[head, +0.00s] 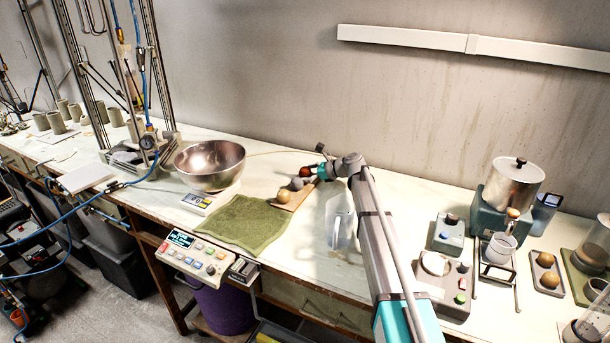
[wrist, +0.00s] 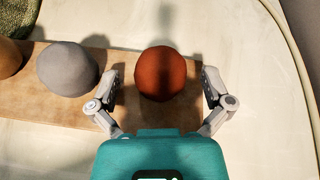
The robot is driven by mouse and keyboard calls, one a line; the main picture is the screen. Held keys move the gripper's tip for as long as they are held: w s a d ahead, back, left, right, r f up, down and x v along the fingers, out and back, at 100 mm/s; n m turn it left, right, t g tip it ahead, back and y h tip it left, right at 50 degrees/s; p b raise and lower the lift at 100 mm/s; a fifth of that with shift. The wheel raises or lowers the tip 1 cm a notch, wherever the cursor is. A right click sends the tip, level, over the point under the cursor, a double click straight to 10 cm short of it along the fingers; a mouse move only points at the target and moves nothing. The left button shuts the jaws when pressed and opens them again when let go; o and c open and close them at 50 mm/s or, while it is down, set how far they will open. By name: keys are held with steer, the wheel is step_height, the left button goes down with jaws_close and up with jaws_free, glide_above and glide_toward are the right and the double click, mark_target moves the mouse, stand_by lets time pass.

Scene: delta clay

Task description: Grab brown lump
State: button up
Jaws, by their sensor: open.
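The brown lump (wrist: 162,73) is a reddish-brown ball on a wooden board (wrist: 130,108) in the wrist view. My gripper (wrist: 163,80) is open, with one finger on each side of the lump and gaps showing between fingers and lump. In the head view, the brown lump (head: 305,171) shows at the far end of the board (head: 294,199), beside my gripper (head: 318,172), which partly covers that end. A grey lump (wrist: 67,69) sits just left of the left finger. A tan lump (wrist: 8,58) is at the left edge of the wrist view.
A clear pitcher (head: 339,228) stands in front of the board, close to my arm. A steel bowl (head: 210,164) and a green cloth (head: 241,222) lie to the left. A hose (wrist: 292,50) runs along the bench at the right of the wrist view.

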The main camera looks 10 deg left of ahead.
mark_target(307, 168)
stand_by(0.3)
steer(key=c, duration=1.2)
steer(key=shift+r, duration=0.2)
step_height(307, 168, up, 3)
steer(key=p, duration=0.3)
steer(key=shift+f, duration=0.1)
steer(key=s+d+r+p, duration=0.1)
steer(key=s+r+p, duration=0.2)
steer(key=s, duration=0.1)
steer(key=s+d+r+p, duration=0.1)
steer(key=s+r+p, duration=0.2)
steer(key=s, duration=0.2)
steer(key=s+d+r+p, duration=0.1)
steer(key=s+r+p, duration=0.3)
steer(key=shift+s+d, duration=0.25)
steer(key=shift+s, duration=0.05)
